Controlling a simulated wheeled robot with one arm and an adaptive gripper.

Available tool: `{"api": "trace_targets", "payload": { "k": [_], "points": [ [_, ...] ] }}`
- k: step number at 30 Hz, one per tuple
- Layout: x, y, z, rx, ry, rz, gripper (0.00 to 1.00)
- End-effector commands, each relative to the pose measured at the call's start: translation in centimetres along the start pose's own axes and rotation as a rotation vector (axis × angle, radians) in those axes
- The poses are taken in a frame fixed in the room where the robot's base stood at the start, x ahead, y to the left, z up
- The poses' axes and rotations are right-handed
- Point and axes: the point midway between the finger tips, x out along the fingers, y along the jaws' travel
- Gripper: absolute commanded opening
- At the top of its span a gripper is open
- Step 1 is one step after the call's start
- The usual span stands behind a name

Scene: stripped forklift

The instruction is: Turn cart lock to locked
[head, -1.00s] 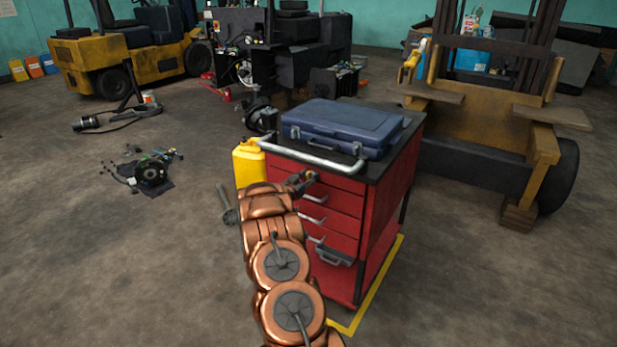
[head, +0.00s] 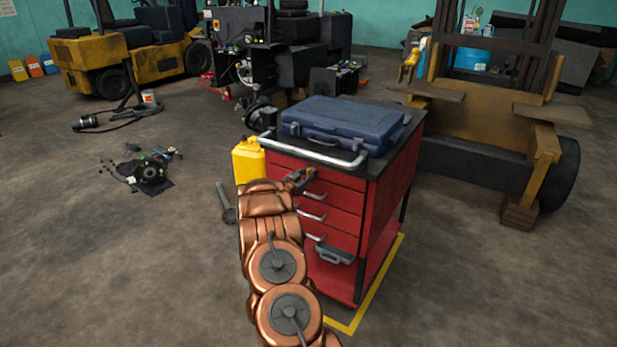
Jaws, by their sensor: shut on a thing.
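The red tool cart (head: 395,190) stands in the middle of the head view with its drawer fronts toward me. My gripper (head: 304,177) is at the upper part of the cart's front, by the top drawer and just under the silver push bar (head: 315,155). Its fingers are small in the picture and look closed on a small part at the drawer face, at the place of the cart lock. The gripper covers the lock, so I cannot see which way it is turned.
A blue case (head: 340,122) lies on the cart top. A yellow canister (head: 248,163) stands at the cart's left side. A dark pull (head: 335,254) sticks out low on the front. Loose parts (head: 150,172) lie on the floor at left. The floor in front is clear.

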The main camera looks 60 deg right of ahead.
Motion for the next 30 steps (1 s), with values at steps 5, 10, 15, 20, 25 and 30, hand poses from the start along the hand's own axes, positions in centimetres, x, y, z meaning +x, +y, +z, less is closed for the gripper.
{"api": "trace_targets", "payload": {
  "k": [5,10,15,20,25,30],
  "points": [
    [-0.12,-0.02,0.74,0.139,-0.001,-0.002,0.0],
    [-0.13,0.06,0.86,0.301,-0.002,-0.002,0.0],
    [-0.1,0.18,0.8,0.463,0.0,-0.001,0.0],
    [-0.08,0.23,0.74,0.616,0.002,-0.001,0.0],
    [-0.07,0.33,0.85,0.778,0.001,0.0,0.0],
    [-0.14,0.24,0.89,0.939,-0.002,-0.003,0.0]
  ]
}}
